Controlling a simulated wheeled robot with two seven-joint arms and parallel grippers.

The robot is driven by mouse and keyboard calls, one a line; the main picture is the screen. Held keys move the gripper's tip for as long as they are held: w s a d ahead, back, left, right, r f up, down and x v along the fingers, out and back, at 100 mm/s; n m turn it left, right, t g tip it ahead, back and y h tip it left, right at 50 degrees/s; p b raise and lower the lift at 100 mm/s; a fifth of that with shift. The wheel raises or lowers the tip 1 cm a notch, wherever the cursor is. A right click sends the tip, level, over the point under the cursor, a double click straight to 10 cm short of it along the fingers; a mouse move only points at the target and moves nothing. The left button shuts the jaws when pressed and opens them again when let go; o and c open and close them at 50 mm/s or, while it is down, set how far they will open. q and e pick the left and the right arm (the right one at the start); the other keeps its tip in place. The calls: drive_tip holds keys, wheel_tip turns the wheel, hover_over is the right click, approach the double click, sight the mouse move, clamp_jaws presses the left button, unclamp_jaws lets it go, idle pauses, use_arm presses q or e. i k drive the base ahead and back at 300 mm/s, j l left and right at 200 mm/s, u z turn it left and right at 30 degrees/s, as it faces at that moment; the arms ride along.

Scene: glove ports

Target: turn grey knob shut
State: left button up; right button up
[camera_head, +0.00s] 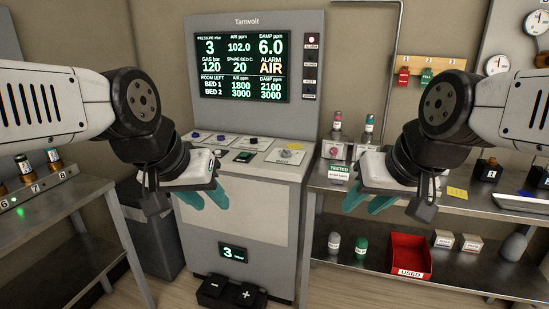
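A small grey knob (287,153) sits on a pale plate at the right front of the console's sloping top. Its exact setting is too small to read. My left gripper (207,201) hangs in front of the console, left of and nearer than the grey knob. Its teal fingers are apart and empty. My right gripper (367,205) is to the right of the knob, in front of the shelf bench. Its teal fingers look apart, with nothing between them. Neither gripper touches the knob.
The console (305,90) carries a lit display (240,68), more knobs (253,140) and a green-lit switch (243,156). Foot pedals (230,291) lie at its base. A shelf bench (325,178) with bottles and a red bin (410,255) stands right; a numbered rack (35,190) is left.

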sight(286, 153)
drive_tip(key=i+j, duration=0.45)
drive_tip(key=i, duration=0.15)
drive_tip(key=i+j, duration=0.4)
drive_tip(key=i, duration=0.15)
